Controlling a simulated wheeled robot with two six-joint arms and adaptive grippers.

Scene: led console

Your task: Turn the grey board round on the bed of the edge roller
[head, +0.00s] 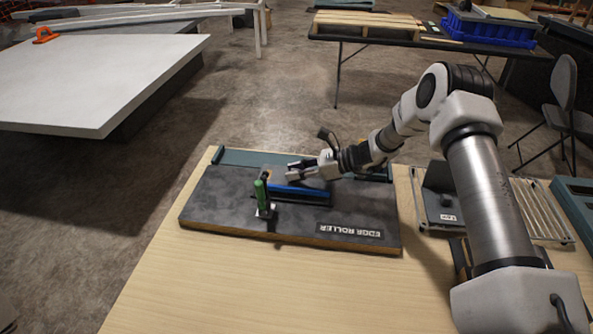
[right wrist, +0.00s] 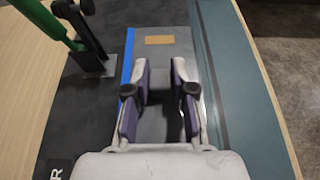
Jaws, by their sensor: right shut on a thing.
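The edge roller (head: 225,205) is a dark flat bed at the middle of the bench, its label reading upside down in the head view. The grey board (right wrist: 170,22) lies on this bed between a blue strip (head: 315,195) and the teal strip along the far side; it has a small tan patch (right wrist: 160,39) near one end. My right gripper (head: 291,171) is over the board, its fingers (right wrist: 161,70) shut on it; the exact grip is partly hidden. A green-handled clamp (head: 262,195) stands beside the blue strip. My left gripper is not in view.
A slatted rack (head: 500,212) with a small dark block (head: 442,207) stands right of the bed. The bench (head: 190,285) is clear in front. A white-topped table (head: 90,80) stands at left, and another table with pallets and a blue crate (head: 490,29) stands behind.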

